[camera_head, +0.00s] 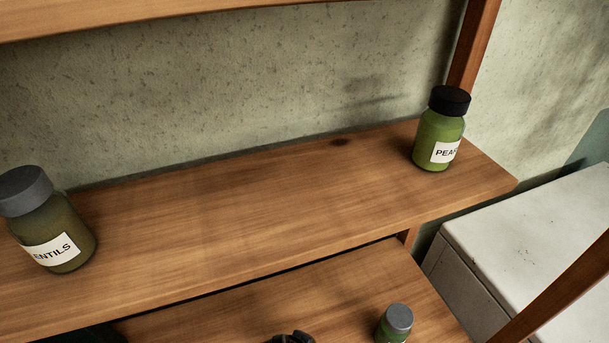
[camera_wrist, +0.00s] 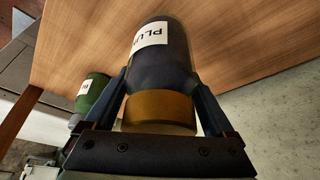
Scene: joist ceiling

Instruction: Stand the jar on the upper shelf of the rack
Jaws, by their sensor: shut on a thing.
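In the wrist view a jar (camera_wrist: 163,66) with dark contents, an ochre lid and a white label reading "PLU" is between the fingers of my gripper (camera_wrist: 160,92). The gripper is shut on it, one finger at each side near the lid. A wooden board (camera_wrist: 240,45) lies behind the jar; I cannot tell whether the jar touches it. In the head view the rack's upper shelf (camera_head: 220,215) has a wide bare stretch in its middle. The held jar is not clearly visible there.
A lentils jar (camera_head: 55,225) stands at the upper shelf's left and a green peas jar (camera_head: 436,135) at its right end. A grey-lidded green jar (camera_head: 393,325) stands on the lower shelf (camera_head: 330,290). A small dark thing (camera_head: 293,338) shows at the bottom edge.

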